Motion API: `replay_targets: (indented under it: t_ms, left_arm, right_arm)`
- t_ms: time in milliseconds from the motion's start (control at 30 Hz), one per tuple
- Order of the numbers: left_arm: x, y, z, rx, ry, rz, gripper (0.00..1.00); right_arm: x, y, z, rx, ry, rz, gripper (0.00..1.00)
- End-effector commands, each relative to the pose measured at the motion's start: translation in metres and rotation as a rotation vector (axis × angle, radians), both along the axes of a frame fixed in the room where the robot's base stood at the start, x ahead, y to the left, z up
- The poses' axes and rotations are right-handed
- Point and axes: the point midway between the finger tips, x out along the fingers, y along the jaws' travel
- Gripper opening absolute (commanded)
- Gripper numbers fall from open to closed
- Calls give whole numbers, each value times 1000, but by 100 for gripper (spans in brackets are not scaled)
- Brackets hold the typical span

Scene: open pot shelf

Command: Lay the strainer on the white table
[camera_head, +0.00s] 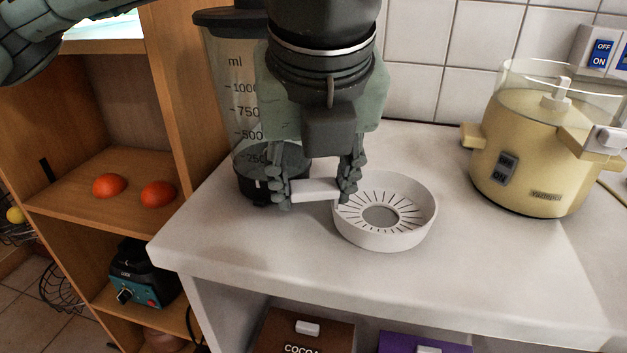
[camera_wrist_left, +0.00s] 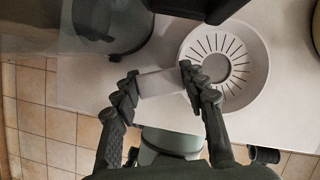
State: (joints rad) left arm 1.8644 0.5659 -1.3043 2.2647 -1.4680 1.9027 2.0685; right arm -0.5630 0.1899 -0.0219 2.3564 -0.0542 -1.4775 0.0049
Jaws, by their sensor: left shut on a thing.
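The strainer (camera_head: 408,237) is a white round dish with a slotted bottom and a flat handle. It is over the white table (camera_head: 290,262), upright and level, at or very near its surface; I cannot tell if it touches. My left gripper (camera_head: 315,190) is shut on the strainer's handle, to the left of the bowl. In the left wrist view the gripper (camera_wrist_left: 158,85) has the handle between its fingers, and the strainer (camera_wrist_left: 258,88) extends to the upper right. My right gripper is not in view.
A measuring jug (camera_head: 222,75) stands just behind and left of my gripper. The table's front edge is close. A wooden shelf (camera_head: 85,190) at the left holds oranges (camera_head: 158,194). The front right of the table is clear.

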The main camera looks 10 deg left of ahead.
Motion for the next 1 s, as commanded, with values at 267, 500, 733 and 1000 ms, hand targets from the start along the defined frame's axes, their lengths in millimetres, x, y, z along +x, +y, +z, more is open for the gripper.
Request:
replay_targets:
  t_ms: [267, 500, 733, 1000]
  left_arm:
    - [0, 0, -1, 0, 0, 0, 56]
    - [0, 0, -1, 0, 0, 0, 63]
    - [0, 0, 3, 0, 0, 0, 63]
    - [-18, -7, 51, -2, -6, -1, 63]
  right_arm:
    - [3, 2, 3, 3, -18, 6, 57]
    - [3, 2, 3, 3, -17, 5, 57]
    - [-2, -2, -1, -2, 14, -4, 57]
    - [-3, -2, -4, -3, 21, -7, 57]
